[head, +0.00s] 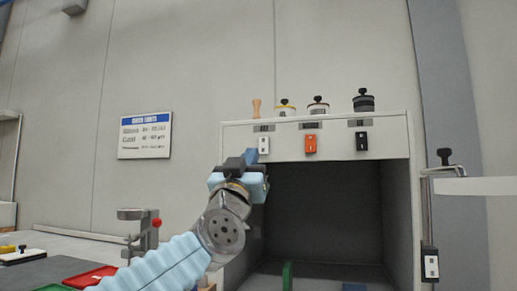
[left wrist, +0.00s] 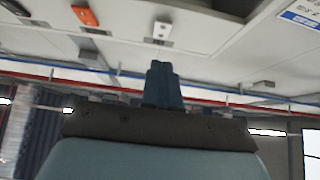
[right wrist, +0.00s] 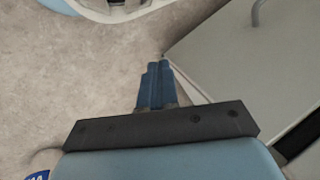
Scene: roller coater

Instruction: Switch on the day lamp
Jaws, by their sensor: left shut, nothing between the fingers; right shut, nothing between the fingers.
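A grey booth (head: 215,140) has a white switch (head: 264,144), an orange switch (head: 310,143) and a black switch (head: 361,141) in a row on its upper front panel. The small labels above them are too small to read, so I cannot tell which one is for the day lamp. My left gripper (head: 252,157) is shut and empty, just below and left of the white switch. In the left wrist view its fingertips (left wrist: 161,66) point at the white switch (left wrist: 162,35); contact cannot be told. My right gripper (right wrist: 157,66) is shut and empty, over bare floor.
Several knobbed pots and a wooden piece (head: 256,108) stand on the booth's top. A clamp-like metal device (head: 140,228) and red tray (head: 92,277) are at the left. The booth's dark opening is below the panel.

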